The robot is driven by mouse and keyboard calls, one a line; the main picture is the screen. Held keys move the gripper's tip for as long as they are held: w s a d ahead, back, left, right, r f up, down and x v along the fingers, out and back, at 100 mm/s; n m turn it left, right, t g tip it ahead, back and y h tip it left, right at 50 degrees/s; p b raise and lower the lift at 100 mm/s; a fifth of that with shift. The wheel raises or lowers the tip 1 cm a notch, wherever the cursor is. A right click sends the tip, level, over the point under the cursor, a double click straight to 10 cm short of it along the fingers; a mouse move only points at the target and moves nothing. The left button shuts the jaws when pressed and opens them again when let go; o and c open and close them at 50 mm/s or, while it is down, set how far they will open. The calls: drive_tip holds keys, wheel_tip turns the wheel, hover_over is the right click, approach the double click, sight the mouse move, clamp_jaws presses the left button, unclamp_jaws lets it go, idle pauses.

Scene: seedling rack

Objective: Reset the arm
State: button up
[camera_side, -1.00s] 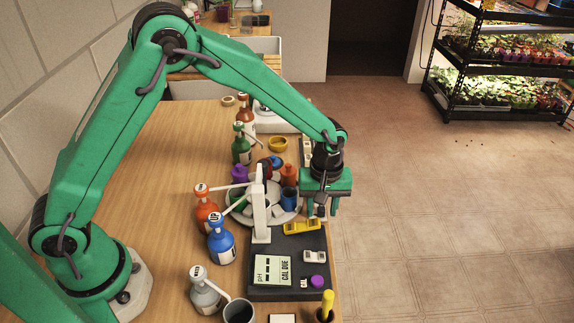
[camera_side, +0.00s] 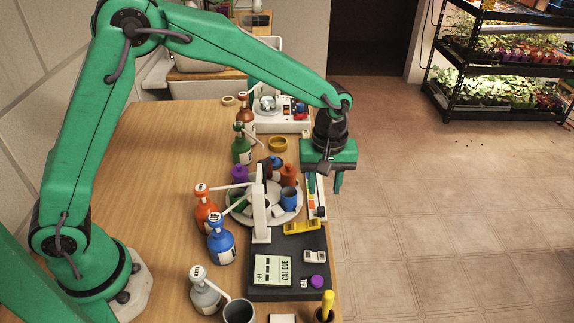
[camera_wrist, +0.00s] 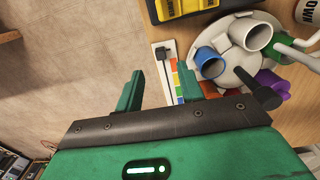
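My gripper (camera_side: 325,184) is at the end of my green arm, in the air over the table's right edge. In the wrist view, the two green fingers (camera_wrist: 160,72) stand apart with nothing between them.
Several pump bottles, such as the blue one (camera_side: 220,243), stand left of the carousel. A white device (camera_side: 285,125) stands behind. Right of the table is open floor (camera_side: 440,220).

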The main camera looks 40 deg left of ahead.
drive_tip(key=shift+s+a+r, duration=0.15)
drive_tip(key=shift+a+r, duration=0.15)
drive_tip(key=shift+r, duration=0.25)
drive_tip(key=s+a+r+m+t, duration=0.3)
drive_tip(key=s+a+r+m, duration=0.1)
drive_tip(key=s+a+r, duration=0.7)
drive_tip(key=s+a+r+m+t, duration=0.2)
drive_tip(key=s+a+m, duration=0.3)
drive_tip(key=s, duration=0.6)
drive_tip(key=shift+s+a+r+t, duration=0.3)
drive_tip(key=shift+a+r, duration=0.2)
drive_tip(key=shift+r, duration=0.25)
